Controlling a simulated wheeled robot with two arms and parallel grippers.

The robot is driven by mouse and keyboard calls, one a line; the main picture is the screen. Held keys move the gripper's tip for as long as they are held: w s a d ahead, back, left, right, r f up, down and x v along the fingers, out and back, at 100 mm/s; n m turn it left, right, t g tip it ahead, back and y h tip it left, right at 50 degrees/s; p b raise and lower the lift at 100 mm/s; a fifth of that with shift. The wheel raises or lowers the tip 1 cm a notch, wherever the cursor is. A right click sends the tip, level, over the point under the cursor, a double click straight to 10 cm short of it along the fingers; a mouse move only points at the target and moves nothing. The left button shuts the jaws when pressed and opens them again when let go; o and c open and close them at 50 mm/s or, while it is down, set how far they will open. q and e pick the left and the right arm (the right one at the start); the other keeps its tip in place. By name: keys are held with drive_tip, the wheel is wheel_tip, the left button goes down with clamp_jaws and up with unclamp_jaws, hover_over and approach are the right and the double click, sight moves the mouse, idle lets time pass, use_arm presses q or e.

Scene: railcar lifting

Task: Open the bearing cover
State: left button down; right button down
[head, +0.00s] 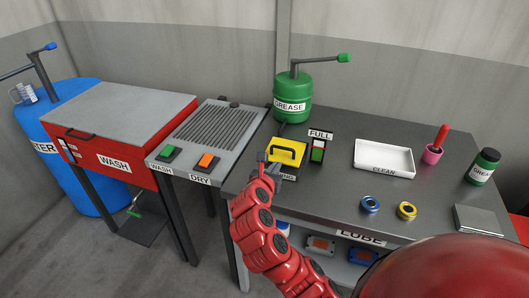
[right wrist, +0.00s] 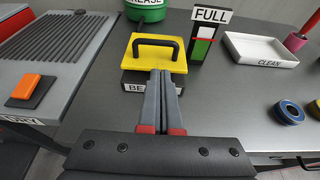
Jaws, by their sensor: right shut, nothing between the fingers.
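The bearing cover is a yellow square lid (head: 287,148) with a black bar handle (head: 283,153), lying on a black box with a partly hidden label on the grey table. In the right wrist view the yellow lid (right wrist: 178,64) sits flat on the box (right wrist: 137,84), with its handle (right wrist: 156,44) standing up. My right gripper (head: 265,158) is shut and empty. Its fingertips (right wrist: 163,74) appear at the lid's front edge, below the handle. Whether they touch the lid I cannot tell. My left gripper is not in view.
A FULL gauge (head: 318,148) stands right of the cover, and a green grease drum (head: 292,98) behind it. A white CLEAN tray (head: 383,158), a blue ring (head: 370,204) and a yellow ring (head: 406,210) are farther right. The drying rack (head: 213,132) adjoins on the left.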

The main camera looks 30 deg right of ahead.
sight(284, 161)
drive_tip(key=p+x, duration=0.2)
drive_tip(key=x, duration=0.7)
drive_tip(key=shift+w+d+f, duration=0.15)
drive_tip(key=shift+d+f, duration=0.05)
drive_tip(key=shift+d, duration=0.15)
